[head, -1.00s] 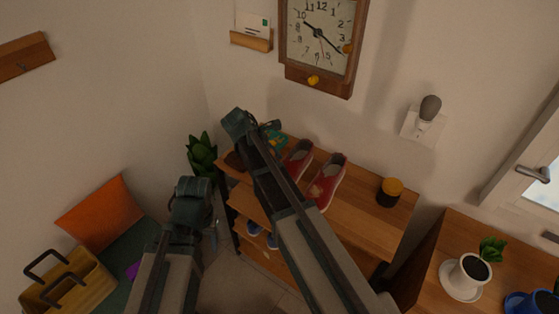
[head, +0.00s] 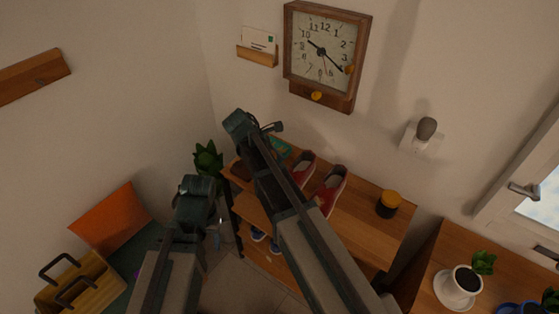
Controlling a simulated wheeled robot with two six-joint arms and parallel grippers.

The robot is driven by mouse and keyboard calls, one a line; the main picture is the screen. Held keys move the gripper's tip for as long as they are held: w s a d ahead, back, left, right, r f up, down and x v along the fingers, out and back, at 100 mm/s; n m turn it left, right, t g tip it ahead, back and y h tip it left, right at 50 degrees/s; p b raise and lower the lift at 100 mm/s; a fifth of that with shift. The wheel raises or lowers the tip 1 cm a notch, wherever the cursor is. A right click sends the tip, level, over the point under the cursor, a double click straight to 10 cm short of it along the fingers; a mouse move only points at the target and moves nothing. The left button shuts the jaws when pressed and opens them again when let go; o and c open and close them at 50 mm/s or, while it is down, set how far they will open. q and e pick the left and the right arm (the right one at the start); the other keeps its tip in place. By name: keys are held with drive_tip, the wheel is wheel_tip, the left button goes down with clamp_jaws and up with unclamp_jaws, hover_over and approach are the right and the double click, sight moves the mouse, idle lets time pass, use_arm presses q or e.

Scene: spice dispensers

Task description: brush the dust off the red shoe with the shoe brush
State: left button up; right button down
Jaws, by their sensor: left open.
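Two red shoes stand on the wooden shelf top (head: 365,225): the left shoe (head: 304,166) and the right shoe (head: 331,187). My right forearm covers part of them; a pale patch shows on the right shoe. A dark brown item (head: 241,171) lies at the shelf's left end, possibly the shoe brush; it is too small to be sure. My left gripper (head: 214,232) is open, low and left of the shelf, partly hidden by its own arm. My right arm reaches across the shelf; its gripper (head: 274,127) is mostly hidden behind the arm.
A dark jar with a yellow lid (head: 388,204) stands right of the shoes. A teal item (head: 280,148) lies behind them. Blue shoes (head: 258,235) sit on a lower shelf. A plant (head: 208,158), a bag (head: 80,285) and an orange cushion (head: 110,218) are left.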

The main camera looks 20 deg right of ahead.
drive_tip(key=r+p, duration=0.3)
drive_tip(key=shift+s+a, duration=0.2)
drive_tip(key=shift+a, duration=0.05)
drive_tip(key=shift+f, duration=0.1)
idle(0.5)
